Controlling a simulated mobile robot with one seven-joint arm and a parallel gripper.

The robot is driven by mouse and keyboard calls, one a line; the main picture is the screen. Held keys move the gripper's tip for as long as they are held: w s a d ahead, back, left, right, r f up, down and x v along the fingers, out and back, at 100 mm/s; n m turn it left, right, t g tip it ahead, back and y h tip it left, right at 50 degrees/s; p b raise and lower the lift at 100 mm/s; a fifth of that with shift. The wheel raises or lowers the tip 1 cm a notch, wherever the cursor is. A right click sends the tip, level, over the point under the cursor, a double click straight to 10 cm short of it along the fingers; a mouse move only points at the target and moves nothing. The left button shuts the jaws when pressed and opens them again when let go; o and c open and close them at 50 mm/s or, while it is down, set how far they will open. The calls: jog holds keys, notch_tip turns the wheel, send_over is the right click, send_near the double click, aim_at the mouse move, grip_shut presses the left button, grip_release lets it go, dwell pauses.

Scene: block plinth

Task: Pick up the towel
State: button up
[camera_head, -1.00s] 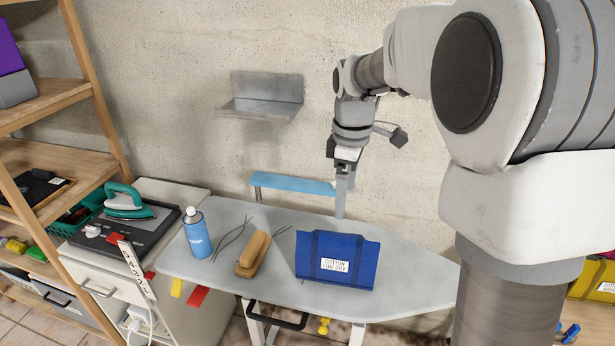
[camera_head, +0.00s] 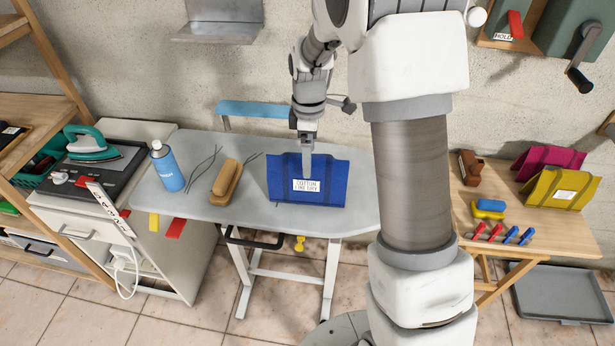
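A blue folded towel (camera_head: 332,194) with a white label reading "COTTON LINE DRY" stands tent-like on the grey ironing board (camera_head: 262,205).
A wooden brush (camera_head: 227,181) and a blue spray can (camera_head: 167,167) stand left on the board. An iron (camera_head: 91,144) rests on the cabinet further left. A right-hand wooden table (camera_head: 470,222) holds yellow (camera_head: 562,188) and magenta (camera_head: 548,160) folded cloths. A wall shelf (camera_head: 218,30) hangs above.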

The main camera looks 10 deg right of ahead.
jog(key=shift+w+f, duration=0.2)
jog(key=shift+f, duration=1.1)
jog(key=shift+w+f, duration=0.2)
jog(key=shift+f, duration=1.1)
grip_shut()
